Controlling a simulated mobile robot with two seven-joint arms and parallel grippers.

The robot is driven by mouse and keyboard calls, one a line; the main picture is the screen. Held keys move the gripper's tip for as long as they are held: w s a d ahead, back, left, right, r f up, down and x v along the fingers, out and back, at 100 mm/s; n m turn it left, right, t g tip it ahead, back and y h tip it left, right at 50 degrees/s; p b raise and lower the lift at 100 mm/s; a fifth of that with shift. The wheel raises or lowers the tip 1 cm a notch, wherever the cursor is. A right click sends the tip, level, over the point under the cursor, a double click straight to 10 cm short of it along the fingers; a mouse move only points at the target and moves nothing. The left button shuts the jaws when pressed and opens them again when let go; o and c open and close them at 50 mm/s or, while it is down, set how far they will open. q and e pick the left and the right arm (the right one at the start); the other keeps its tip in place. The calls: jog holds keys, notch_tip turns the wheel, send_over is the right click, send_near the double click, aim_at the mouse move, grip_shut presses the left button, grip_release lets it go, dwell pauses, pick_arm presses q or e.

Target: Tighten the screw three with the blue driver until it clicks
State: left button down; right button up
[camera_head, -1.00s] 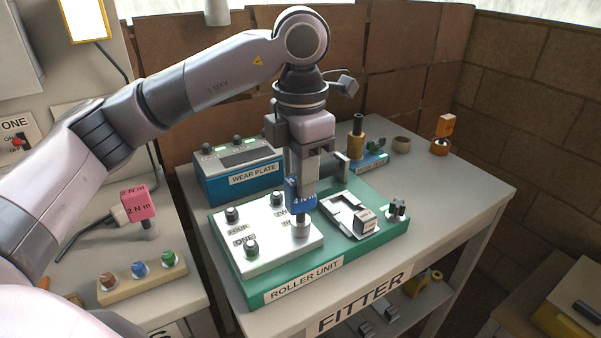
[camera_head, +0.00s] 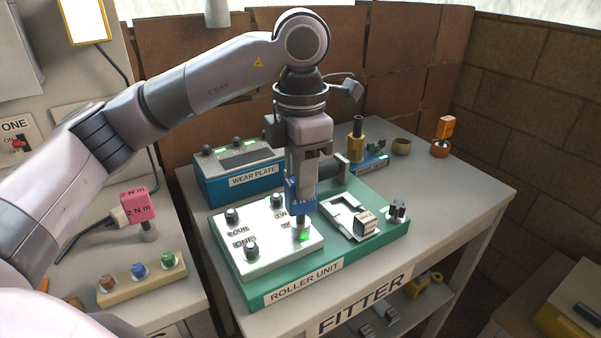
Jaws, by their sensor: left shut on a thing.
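My left gripper (camera_head: 303,178) points straight down and is shut on the blue driver (camera_head: 300,197). A green light shows at the tip. The driver hides the screw under it and part of the label there. Three other screws with dark knobs show on the plate: one by the FOUR label (camera_head: 232,215), one by the ONE label (camera_head: 251,253) and one at the back (camera_head: 277,200). The plate lies on the green roller unit (camera_head: 345,270). My right gripper is not in view.
A pink 2 N m driver (camera_head: 138,204) stands on the left bench, behind a wooden block (camera_head: 140,280) with coloured plugs. The blue wear plate box (camera_head: 235,187) stands behind the roller unit. A brass cylinder (camera_head: 357,148) stands behind right.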

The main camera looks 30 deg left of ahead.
pick_arm(q)
jog(key=shift+r+p, duration=0.7)
jog(key=shift+r, duration=0.45)
jog(key=shift+r, duration=0.1)
jog(key=shift+r+p, duration=1.9)
jog(key=shift+r, duration=0.55)
jog(key=shift+f, duration=0.2)
